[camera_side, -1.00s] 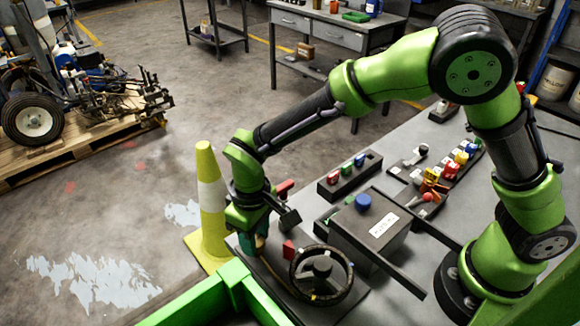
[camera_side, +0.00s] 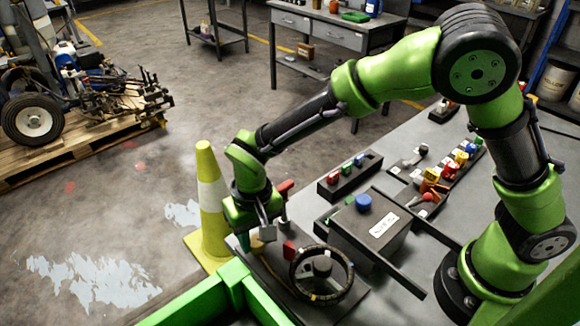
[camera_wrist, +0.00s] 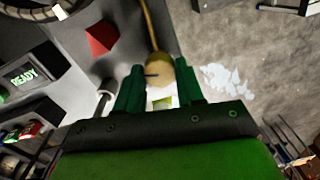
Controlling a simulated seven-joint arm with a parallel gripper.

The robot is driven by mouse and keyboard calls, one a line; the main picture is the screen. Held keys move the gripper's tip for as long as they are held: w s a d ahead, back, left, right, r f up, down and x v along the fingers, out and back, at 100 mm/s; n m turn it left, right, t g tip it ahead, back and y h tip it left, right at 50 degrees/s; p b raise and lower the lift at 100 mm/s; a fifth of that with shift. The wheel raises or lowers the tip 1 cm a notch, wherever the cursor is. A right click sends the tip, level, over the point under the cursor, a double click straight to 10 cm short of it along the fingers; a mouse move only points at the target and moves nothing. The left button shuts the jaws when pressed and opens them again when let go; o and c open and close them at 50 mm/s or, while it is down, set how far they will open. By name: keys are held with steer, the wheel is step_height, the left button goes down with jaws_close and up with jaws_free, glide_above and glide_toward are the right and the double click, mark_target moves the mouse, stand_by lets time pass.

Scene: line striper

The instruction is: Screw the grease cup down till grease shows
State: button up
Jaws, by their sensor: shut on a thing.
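The grease cup (camera_wrist: 158,72) is a round tan, brass-like piece with a short dark mark on its face. It sits between the two green fingers of my gripper (camera_wrist: 159,88) in the wrist view, and the fingers are shut on it. A tan line (camera_wrist: 150,25) runs away from it. A white patch with a yellow-green spot (camera_wrist: 162,102) shows below the cup; I cannot tell if it is grease. In the side view my gripper (camera_side: 258,240) is low over the table's left end, and the cup is mostly hidden there.
A red block (camera_side: 289,250) and a black handwheel (camera_side: 321,292) stand right of my gripper. A dark box with a blue knob (camera_side: 363,202) is behind the wheel. A READY display (camera_wrist: 24,77) shows in the wrist view. A yellow cone (camera_side: 208,190) stands close on the left.

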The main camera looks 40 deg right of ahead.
mark_target(258, 239)
stand_by(0.4)
steer(key=o, duration=1)
steer(key=shift+o, duration=0.2)
steer(key=shift+r, duration=0.1)
step_height(258, 239, up, 17)
steer(key=shift+d, duration=0.25)
